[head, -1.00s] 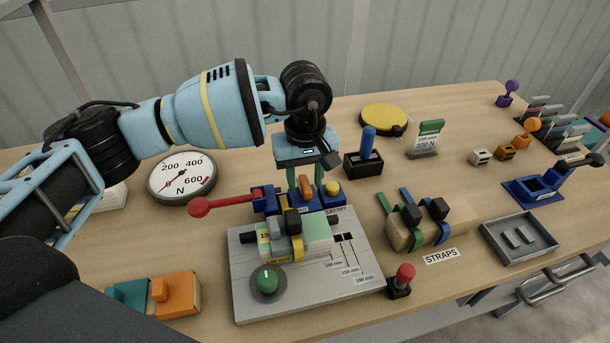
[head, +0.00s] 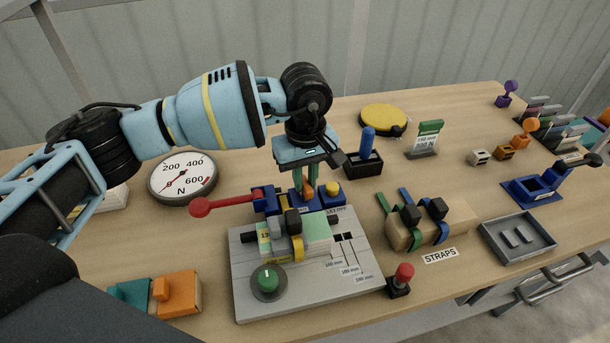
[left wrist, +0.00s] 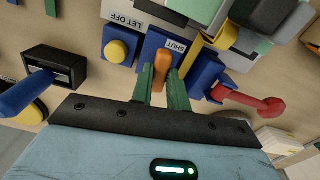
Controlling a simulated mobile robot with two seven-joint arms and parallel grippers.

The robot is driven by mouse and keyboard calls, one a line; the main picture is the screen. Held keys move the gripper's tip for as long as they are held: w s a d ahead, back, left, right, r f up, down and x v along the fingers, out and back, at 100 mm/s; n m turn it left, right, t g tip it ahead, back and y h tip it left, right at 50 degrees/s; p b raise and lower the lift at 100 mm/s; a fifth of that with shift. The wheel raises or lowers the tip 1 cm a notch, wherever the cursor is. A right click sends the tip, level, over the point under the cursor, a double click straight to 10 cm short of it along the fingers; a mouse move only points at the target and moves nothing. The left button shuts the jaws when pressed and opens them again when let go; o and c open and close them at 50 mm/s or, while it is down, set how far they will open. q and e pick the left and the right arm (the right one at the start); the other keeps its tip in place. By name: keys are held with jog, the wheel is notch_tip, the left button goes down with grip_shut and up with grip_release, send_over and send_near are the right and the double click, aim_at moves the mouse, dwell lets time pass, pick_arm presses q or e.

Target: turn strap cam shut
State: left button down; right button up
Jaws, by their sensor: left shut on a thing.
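The orange strap cam (head: 307,189) stands on a blue block at the back of the grey fixture plate (head: 250,300). My left gripper (head: 306,185) points down with its green fingers around the cam. In the left wrist view, the orange cam (left wrist: 162,68) lies between the two green fingers of my left gripper (left wrist: 162,88), next to a SHUT label (left wrist: 175,46). A yellow strap (head: 298,247) with a dark buckle runs over the pale green block (head: 318,233). My right gripper is out of view.
A yellow button (head: 333,188) and a red-knobbed lever (head: 202,207) flank the cam closely. A wooden block with green and blue straps (head: 465,219) stands right, and a force dial (head: 182,178) left.

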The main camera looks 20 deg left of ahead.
pick_arm(q)
jog(key=n+p, duration=0.1)
jog(key=n, duration=0.3)
jog(key=shift+r, duration=0.2)
jog(key=n+p, duration=0.2)
jog(key=n, duration=0.3)
jog(key=shift+n, duration=0.4)
jog(key=shift+r+n+p, duration=0.1)
jog(key=shift+n+p, duration=0.5)
jog(key=shift+n, duration=0.3)
jog(key=n+p, duration=0.1)
jog(key=n, duration=0.3)
jog(key=shift+p, duration=0.3)
jog(key=shift+n, duration=0.3)
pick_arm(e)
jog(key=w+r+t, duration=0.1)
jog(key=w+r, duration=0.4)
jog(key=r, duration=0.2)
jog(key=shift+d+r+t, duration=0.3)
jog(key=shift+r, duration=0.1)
pick_arm(q)
jog(key=shift+f, duration=0.2)
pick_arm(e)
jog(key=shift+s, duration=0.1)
pick_arm(q)
jog(key=c, duration=1.4)
grip_release()
jog(key=shift+o, duration=0.2)
